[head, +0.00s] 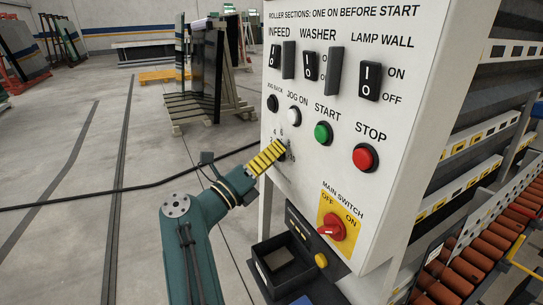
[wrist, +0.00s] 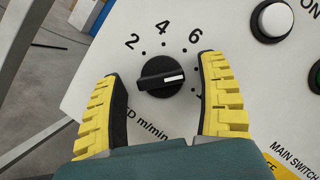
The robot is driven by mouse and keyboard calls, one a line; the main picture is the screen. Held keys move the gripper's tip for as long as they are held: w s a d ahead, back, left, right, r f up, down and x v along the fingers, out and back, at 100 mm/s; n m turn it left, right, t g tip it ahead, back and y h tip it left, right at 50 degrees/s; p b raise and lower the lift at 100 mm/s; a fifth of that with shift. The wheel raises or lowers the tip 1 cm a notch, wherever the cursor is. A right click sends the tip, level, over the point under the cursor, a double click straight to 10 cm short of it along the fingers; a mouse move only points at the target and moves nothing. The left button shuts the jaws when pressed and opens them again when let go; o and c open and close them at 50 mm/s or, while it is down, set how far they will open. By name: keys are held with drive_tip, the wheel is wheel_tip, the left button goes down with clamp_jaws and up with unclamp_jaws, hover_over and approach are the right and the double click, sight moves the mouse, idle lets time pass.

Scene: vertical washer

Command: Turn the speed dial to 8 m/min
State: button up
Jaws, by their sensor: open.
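The speed dial (wrist: 160,77) is a round black knob on the white panel. Its white mark points right, just past the 6 side of the scale. The numerals 2, 4 and 6 show above it; the higher numerals are hidden behind the right finger. My gripper (wrist: 159,70) is open, its yellow, dark-padded fingers on either side of the dial with a visible gap at each side. In the head view my gripper (head: 268,157) reaches the panel below the jog buttons and covers most of the dial.
Above the dial are a black jog button (head: 272,103) and a white jog button (head: 293,116). The green start button (head: 323,132), red stop button (head: 366,157) and red main switch (head: 331,227) lie to the right. A dark open box (head: 283,268) sits below.

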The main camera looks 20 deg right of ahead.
drive_tip(key=v, duration=1.2)
